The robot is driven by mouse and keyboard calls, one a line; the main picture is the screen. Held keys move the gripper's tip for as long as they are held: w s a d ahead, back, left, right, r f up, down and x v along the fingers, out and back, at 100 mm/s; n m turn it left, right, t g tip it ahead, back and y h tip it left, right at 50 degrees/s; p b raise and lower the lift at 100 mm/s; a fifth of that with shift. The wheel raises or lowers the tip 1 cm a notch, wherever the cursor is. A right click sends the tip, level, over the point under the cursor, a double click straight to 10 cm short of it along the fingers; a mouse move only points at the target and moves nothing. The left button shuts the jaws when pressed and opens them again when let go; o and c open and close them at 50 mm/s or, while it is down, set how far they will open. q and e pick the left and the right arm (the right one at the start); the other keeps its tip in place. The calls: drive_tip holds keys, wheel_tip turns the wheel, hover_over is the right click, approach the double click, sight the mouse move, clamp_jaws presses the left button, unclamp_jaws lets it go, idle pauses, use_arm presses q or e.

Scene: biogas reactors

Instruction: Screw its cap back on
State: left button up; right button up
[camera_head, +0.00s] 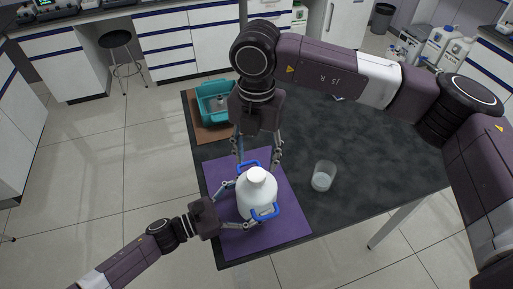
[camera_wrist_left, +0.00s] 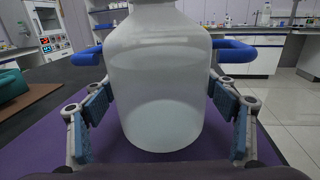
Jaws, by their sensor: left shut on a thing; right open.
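A white translucent bottle (camera_head: 257,200) with blue side handles (camera_head: 265,212) stands upright on a purple mat (camera_head: 285,226). Its white top (camera_head: 257,175) shows from above; I cannot tell whether this is the cap or the bare neck. My left gripper (camera_head: 242,203) is shut on the bottle's body from the lower left. In the left wrist view its blue pads sit on both sides of the bottle (camera_wrist_left: 160,95), whose top is cut off. My right gripper (camera_head: 257,161) points down just behind the bottle's top, its fingers apart and nothing visible between them.
A clear glass beaker (camera_head: 323,176) stands on the dark table (camera_head: 375,165), right of the mat. A teal bin (camera_head: 213,103) with something inside sits on a brown mat (camera_head: 208,133) at the back left. The table's right part is mostly clear.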

drive_tip(key=n, duration=0.4)
drive_tip(key=shift+r, duration=0.15)
drive_tip(key=n, duration=0.5)
drive_tip(key=shift+r+n, duration=0.15)
drive_tip(key=shift+n, duration=0.25)
drive_tip(key=n, duration=0.3)
drive_tip(key=shift+r+n, duration=0.1)
drive_tip(key=shift+n, duration=0.3)
drive_tip(key=n, duration=0.5)
drive_tip(key=shift+r+n, duration=0.2)
drive_tip(key=shift+n, duration=0.1)
drive_tip(key=n, duration=0.3)
drive_tip(key=shift+r+n, duration=0.1)
drive_tip(key=shift+n, duration=0.3)
drive_tip(key=n, duration=0.5)
drive_tip(key=shift+r+n, duration=0.15)
drive_tip(key=shift+n, duration=0.15)
drive_tip(key=n, duration=0.5)
drive_tip(key=shift+r+n, duration=0.15)
drive_tip(key=shift+n, duration=0.15)
drive_tip(key=n, duration=0.4)
drive_tip(key=shift+r, duration=0.15)
